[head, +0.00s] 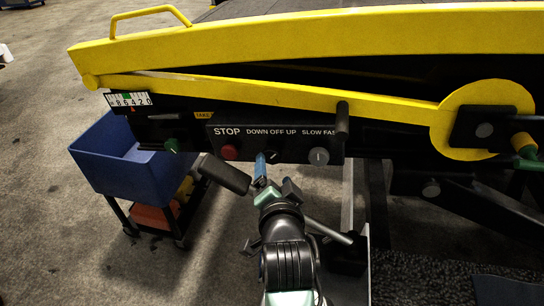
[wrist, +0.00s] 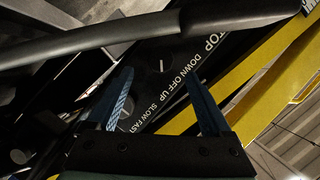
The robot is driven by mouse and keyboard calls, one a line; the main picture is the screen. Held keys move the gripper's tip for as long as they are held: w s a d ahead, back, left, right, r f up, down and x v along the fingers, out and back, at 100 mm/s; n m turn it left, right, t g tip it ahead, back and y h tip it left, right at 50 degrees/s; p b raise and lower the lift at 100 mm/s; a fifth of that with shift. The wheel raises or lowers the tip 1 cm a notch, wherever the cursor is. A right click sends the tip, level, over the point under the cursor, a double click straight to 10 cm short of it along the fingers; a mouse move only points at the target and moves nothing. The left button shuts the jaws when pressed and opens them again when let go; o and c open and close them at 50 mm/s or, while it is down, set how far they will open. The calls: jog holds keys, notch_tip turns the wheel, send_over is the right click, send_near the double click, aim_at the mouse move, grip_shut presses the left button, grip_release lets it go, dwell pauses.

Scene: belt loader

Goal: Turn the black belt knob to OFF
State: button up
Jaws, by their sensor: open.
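The black belt knob (head: 271,155) sits on the dark control panel under the words DOWN OFF UP. Its white mark is tilted toward the UP side in the head view. The knob also shows in the wrist view (wrist: 161,65), black on black, with its white line plain. My gripper (head: 264,168) is just in front of and slightly below the knob in the head view and partly covers it. In the wrist view my gripper (wrist: 160,98) has its two blue fingers spread apart, with nothing between them. The knob appears beyond the fingertips; I see no contact.
The red STOP button (head: 229,152) is left of the knob; the grey SLOW FAST knob (head: 318,156) is right. A black-gripped lever (head: 224,174) lies close left of my gripper and crosses the wrist view (wrist: 110,38). A blue bin (head: 110,165) stands left.

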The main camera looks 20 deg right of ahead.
aim_at(272, 158)
jog(key=x, duration=0.6)
jog(key=shift+w, duration=0.25)
jog(key=shift+p, duration=0.3)
grip_shut()
